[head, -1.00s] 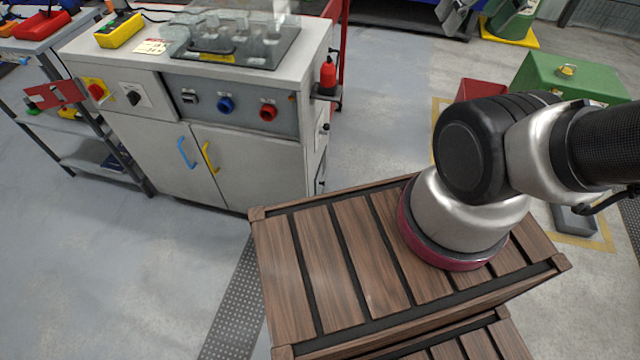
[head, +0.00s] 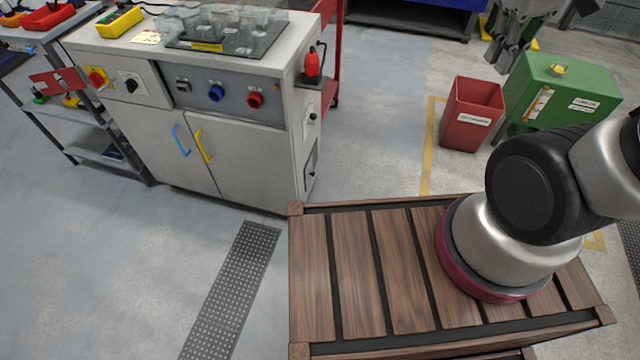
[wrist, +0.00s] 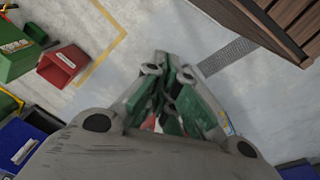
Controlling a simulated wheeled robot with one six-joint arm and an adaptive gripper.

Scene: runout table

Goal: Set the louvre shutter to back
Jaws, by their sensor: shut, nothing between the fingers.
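I cannot clearly make out the louvre shutter. A small dark framed panel (head: 311,160) low on the right side of the grey cabinet (head: 245,160) may be it, but its slats and setting are too small to read. My gripper (head: 510,62) hangs at the upper right of the head view, well to the right of the cabinet and in front of the green box. In the wrist view my gripper (wrist: 168,88) has its green-padded fingers brought together, shut and empty, over open floor.
The cabinet carries glassware (head: 235,28), knobs, blue and yellow door handles and a red bottle (head: 312,64) on its side. A red bin (head: 472,112) and green box (head: 562,95) stand at right. My wooden-slatted base (head: 360,270) fills the front. Floor between cabinet and bin is clear.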

